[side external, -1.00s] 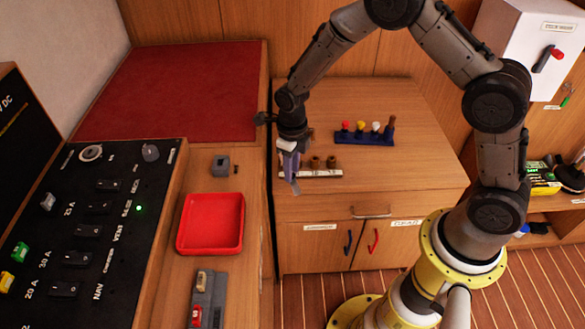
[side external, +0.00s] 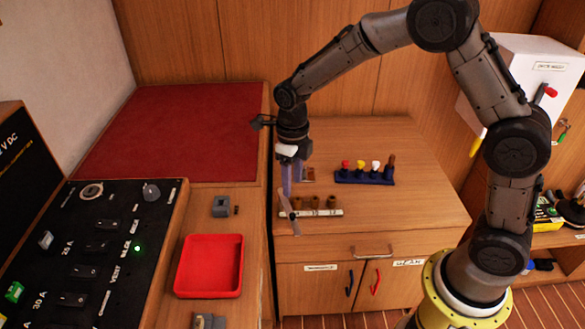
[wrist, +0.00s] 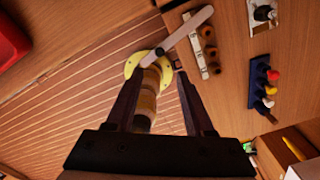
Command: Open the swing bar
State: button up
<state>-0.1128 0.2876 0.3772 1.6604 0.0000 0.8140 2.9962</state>
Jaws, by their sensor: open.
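The swing bar (side external: 290,213) is a flat pale bar with rounded ends. It lies across the left end of a white strip with several brown posts (side external: 318,205) and reaches past the cabinet's front edge. In the wrist view the bar (wrist: 185,33) runs diagonally, with one end over the floor near my fingertips. My gripper (side external: 291,192) points down above the bar's rear part in the side view. Its fingers (wrist: 157,72) are apart with nothing held between them. I cannot tell whether a finger touches the bar.
A blue rack (side external: 364,178) with coloured knobs stands behind and right on the cabinet top. A red tray (side external: 209,266) and a switch panel (side external: 95,250) lie left. The cabinet's right side is clear.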

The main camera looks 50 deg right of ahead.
jog(key=shift+r, duration=1.8)
jog(key=shift+n, duration=0.3)
jog(key=c, duration=0.4)
jog(key=shift+d+n, duration=0.2)
jog(key=shift+n, duration=0.4)
jog(key=shift+c, duration=1.2)
jog(key=n, duration=0.1)
jog(key=d+n+h, duration=0.1)
jog(key=n, duration=0.1)
jog(key=f+n, duration=0.1)
jog(key=shift+d+n+h, duration=0.3)
jog(key=shift+d+n, duration=0.05)
jog(key=shift+n, duration=0.05)
grip_shut()
jog(key=n+h, duration=0.2)
jog(key=n, duration=0.6)
send_near(289, 208)
jog(key=s+d+f, duration=0.2)
jog(key=s+f, duration=0.1)
jog(key=f, duration=0.2)
jog(key=shift+s+d+f, duration=0.15)
jog(key=shift+s+d, duration=0.05)
jog(key=shift+s, duration=0.05)
